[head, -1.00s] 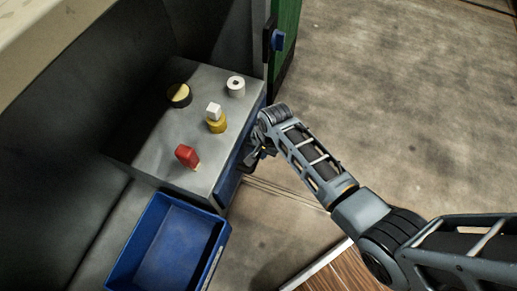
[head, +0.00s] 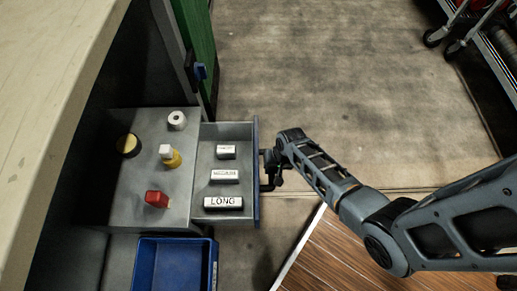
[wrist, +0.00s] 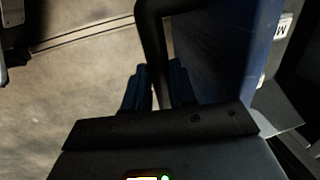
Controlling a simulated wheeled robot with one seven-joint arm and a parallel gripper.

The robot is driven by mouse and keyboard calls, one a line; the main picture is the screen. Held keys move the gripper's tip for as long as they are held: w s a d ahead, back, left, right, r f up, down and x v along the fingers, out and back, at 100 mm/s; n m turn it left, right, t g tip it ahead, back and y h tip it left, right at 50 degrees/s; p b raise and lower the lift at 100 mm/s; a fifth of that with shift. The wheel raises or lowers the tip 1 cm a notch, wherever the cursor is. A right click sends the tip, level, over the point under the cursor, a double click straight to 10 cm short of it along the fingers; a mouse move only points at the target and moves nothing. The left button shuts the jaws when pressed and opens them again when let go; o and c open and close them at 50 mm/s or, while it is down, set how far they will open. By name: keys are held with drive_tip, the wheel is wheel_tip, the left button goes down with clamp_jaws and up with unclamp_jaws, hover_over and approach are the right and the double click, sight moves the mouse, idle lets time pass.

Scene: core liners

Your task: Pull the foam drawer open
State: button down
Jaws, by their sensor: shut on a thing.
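The drawer (head: 232,132) stands pulled out from the grey cabinet (head: 128,205), its blue front (head: 256,215) to the right. Inside it lie three pale labelled blocks: one marked LONG (head: 222,202), a middle one (head: 224,176) and a small one (head: 226,152). My gripper (head: 268,170) is at the outer side of the drawer front. In the wrist view, my gripper (wrist: 158,85) is shut on the dark drawer handle (wrist: 152,35), its blue fingers on both sides of the bar. The drawer front (wrist: 232,50) is beside it on the right.
On the cabinet top stand a white roll (head: 177,120), a black-and-yellow round thing (head: 128,145), a yellow bottle with a white cap (head: 173,160) and a red object (head: 156,199). A blue bin (head: 150,265) sits in front.

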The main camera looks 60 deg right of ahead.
drive_tip(key=shift+s+d, duration=0.5)
drive_tip(key=shift+s, duration=0.2)
drive_tip(key=c, duration=0.9)
unclamp_jaws()
drive_tip(key=r+p, duration=0.1)
drive_tip(key=r, duration=0.1)
drive_tip(key=r+p, duration=0.1)
drive_tip(key=r, duration=0.2)
drive_tip(key=s+d+r+p, duration=0.1)
drive_tip(key=r, duration=0.1)
drive_tip(key=shift+s+r+p, duration=0.1)
drive_tip(key=shift+r+p, duration=0.2)
drive_tip(key=shift+p, duration=0.05)
